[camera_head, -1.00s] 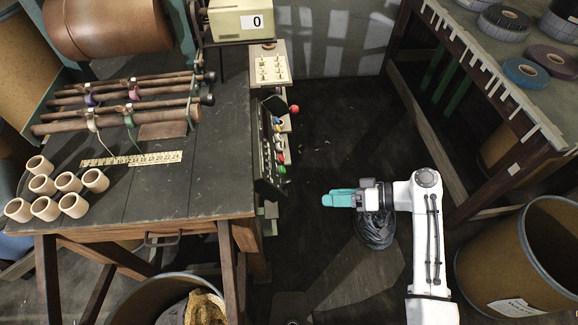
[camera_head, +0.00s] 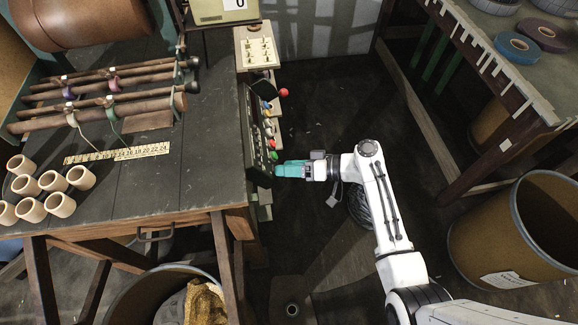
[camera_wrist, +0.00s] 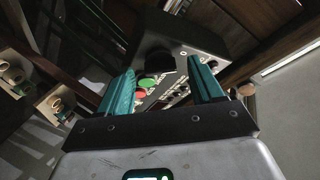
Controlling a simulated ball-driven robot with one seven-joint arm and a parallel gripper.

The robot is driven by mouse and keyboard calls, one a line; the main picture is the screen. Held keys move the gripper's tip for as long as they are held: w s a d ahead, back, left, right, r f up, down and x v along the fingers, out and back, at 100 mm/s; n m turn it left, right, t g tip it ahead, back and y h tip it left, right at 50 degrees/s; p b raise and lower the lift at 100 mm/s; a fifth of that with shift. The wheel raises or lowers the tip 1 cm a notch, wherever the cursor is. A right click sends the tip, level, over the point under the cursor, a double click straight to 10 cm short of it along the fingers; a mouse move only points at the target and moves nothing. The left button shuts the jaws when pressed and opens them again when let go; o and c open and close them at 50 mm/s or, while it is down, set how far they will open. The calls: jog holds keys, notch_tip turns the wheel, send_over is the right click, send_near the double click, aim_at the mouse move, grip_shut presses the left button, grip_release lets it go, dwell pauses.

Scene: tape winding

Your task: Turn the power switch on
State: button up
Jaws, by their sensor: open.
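A dark control panel (camera_head: 257,140) is fixed to the right side of the workbench and carries coloured buttons and knobs. My gripper (camera_head: 278,170) has teal fingers and is at the panel's lower right end, very close to its face. In the wrist view my gripper (camera_wrist: 164,88) is open, with the panel box (camera_wrist: 185,42) just beyond the fingertips. A green button (camera_wrist: 148,82), a red button (camera_wrist: 140,94) and a large black knob (camera_wrist: 158,62) show between the fingers. I cannot tell which control is the power switch. Whether the fingers touch the panel is unclear.
The workbench (camera_head: 195,110) holds wooden rollers, a ruler (camera_head: 117,153) and several cardboard cores (camera_head: 60,205). A bin (camera_head: 160,285) stands below it and a large drum (camera_head: 480,235) at the right. A table with tape rolls (camera_head: 518,46) is at upper right. The floor between is mostly clear.

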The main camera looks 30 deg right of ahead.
jog(key=shift+a, duration=0.1)
jog(key=shift+c, duration=0.2)
jog(key=c, duration=1)
jog(key=shift+p, duration=0.3)
jog(key=shift+w+a+r+m+g+h+p, duration=0.15)
jog(key=shift+m+g+h+p, duration=0.4)
jog(key=shift+m+p, duration=1.85)
jog(key=shift+s+r+m+g+h+p, duration=0.15)
jog(key=shift+m+h+p, duration=0.75)
jog(key=shift+m+p, duration=1.45)
jog(key=shift+w+a+r+m+g+h+p, duration=0.15)
jog(key=shift+m+g+h+p, duration=0.45)
jog(key=shift+m+p, duration=1.75)
jog(key=shift+h+p, duration=0.25)
jog(key=shift+p, duration=0.25)
